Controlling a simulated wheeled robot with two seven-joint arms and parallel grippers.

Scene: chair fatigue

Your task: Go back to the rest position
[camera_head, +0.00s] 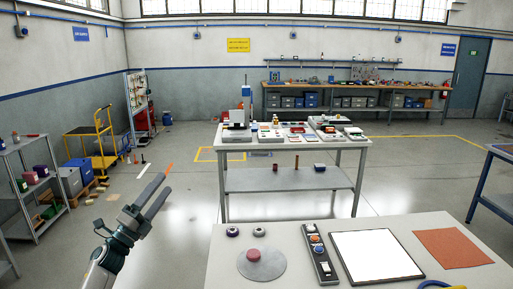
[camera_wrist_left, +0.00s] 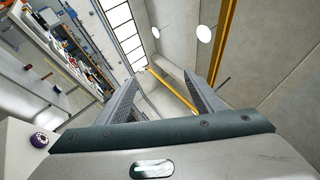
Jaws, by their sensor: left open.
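My left gripper (camera_head: 166,178) is raised over the open floor, left of the near table, with its two fingers apart and nothing between them. Its fingers also show in the left wrist view (camera_wrist_left: 160,84), spread and empty, pointing toward the wall and ceiling. My right gripper is not in view.
The near table (camera_head: 222,272) holds a grey disc with a red knob (camera_head: 253,255), a button strip (camera_head: 319,254), a white panel (camera_head: 375,256) and an orange mat (camera_head: 452,248). A workbench (camera_head: 232,146) stands beyond. A shelf rack (camera_head: 40,205) stands at the left. Floor surrounds the gripper.

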